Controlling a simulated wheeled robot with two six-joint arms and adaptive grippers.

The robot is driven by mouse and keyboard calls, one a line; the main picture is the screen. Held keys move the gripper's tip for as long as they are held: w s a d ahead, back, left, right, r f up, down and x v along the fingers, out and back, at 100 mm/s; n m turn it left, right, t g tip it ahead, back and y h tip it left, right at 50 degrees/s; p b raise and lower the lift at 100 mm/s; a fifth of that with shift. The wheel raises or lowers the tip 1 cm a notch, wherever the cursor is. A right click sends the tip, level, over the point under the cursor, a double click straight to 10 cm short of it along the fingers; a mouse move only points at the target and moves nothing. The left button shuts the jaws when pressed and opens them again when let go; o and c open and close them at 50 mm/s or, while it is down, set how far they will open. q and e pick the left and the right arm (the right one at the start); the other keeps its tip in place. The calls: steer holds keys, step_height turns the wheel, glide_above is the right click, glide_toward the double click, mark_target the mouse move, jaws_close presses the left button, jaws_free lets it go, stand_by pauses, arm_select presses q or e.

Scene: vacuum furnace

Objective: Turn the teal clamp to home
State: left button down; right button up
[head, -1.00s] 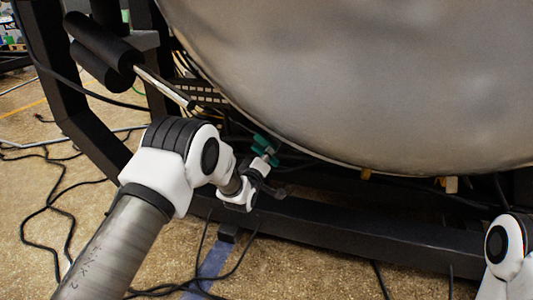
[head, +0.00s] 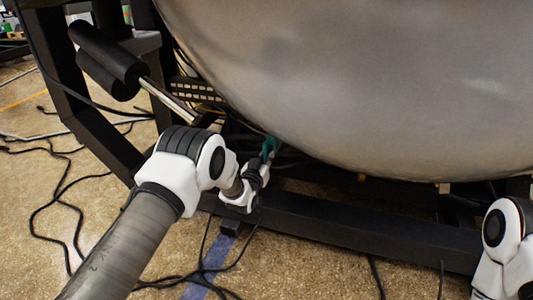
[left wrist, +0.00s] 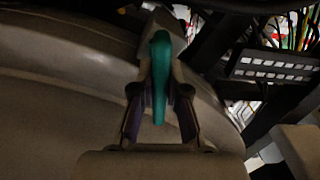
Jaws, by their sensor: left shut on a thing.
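The teal clamp (head: 269,147) is low beside the underside of the big metal vessel (head: 370,80), in the middle of the head view. It also shows in the left wrist view (left wrist: 160,70) as a narrow teal handle standing lengthwise between the two fingers. My left gripper (head: 264,164) is shut on the clamp, with a finger on each side of it in the left wrist view. The clamp's base is hidden. My right gripper is out of view; only part of my right arm shows at the lower right.
A black frame beam (head: 350,228) runs below the vessel. A black cylinder with a shiny rod (head: 168,98) stands at the upper left. Black cables (head: 62,200) lie on the floor. A slotted panel and wires (left wrist: 272,68) are at the right in the left wrist view.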

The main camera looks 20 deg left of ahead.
arm_select(q)
steer(key=m+p, duration=0.1)
steer(key=m, duration=0.4)
steer(key=shift+a+p, duration=0.1)
steer(key=shift+p, duration=0.25)
steer(key=shift+m, duration=0.4)
steer(key=c, duration=1.2)
jaws_free()
steer(key=shift+o, duration=0.2)
steer(key=shift+s, duration=0.1)
steer(key=s, duration=1.1)
steer(key=shift+s+a, duration=0.2)
steer(key=shift+s, duration=0.2)
